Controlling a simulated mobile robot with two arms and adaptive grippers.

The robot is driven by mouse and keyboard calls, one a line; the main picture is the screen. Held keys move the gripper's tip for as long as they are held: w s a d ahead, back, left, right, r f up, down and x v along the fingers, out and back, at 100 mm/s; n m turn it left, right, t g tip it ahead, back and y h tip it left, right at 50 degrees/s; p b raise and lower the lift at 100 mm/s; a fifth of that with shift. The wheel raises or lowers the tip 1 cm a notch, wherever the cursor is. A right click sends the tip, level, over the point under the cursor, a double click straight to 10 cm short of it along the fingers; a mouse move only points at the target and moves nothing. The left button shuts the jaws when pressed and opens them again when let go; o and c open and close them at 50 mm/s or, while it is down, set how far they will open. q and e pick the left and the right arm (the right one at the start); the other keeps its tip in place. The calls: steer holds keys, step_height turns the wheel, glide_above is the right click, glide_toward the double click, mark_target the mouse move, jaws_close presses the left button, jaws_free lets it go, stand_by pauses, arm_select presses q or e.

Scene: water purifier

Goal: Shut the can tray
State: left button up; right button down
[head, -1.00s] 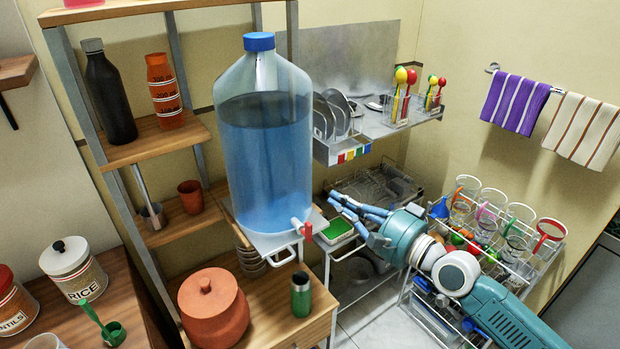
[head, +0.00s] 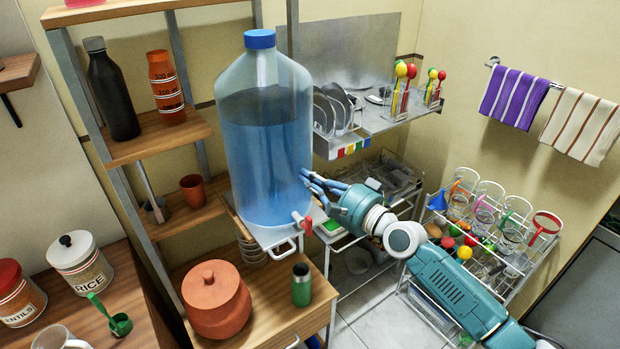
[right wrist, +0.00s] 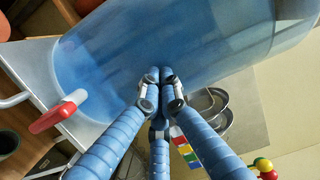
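The can tray (head: 273,236) is a pale shelf sticking out from the wooden rack, with a loop handle (head: 284,251) at its front. A big blue water can (head: 265,150) with a red tap (head: 305,226) stands upright on it. My right gripper (head: 308,182) is at the can's right side, above the tap. Its fingertips come together at the can's lower wall in the right wrist view (right wrist: 160,76), with nothing seen between them. I cannot tell whether they touch the can. The tray also shows in the right wrist view (right wrist: 35,62). My left gripper is out of view.
A terracotta pot (head: 216,300) and a green tumbler (head: 301,285) stand on the wooden counter below the tray. A dish rack (head: 335,145) is behind my right gripper. A wire trolley with cups (head: 490,215) stands at right.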

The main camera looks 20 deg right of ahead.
steer(key=d+b+x, duration=0.1)
steer(key=b+x, duration=0.3)
steer(key=x, duration=0.4)
steer(key=shift+w+r, duration=0.25)
steer(key=shift+w, duration=0.4)
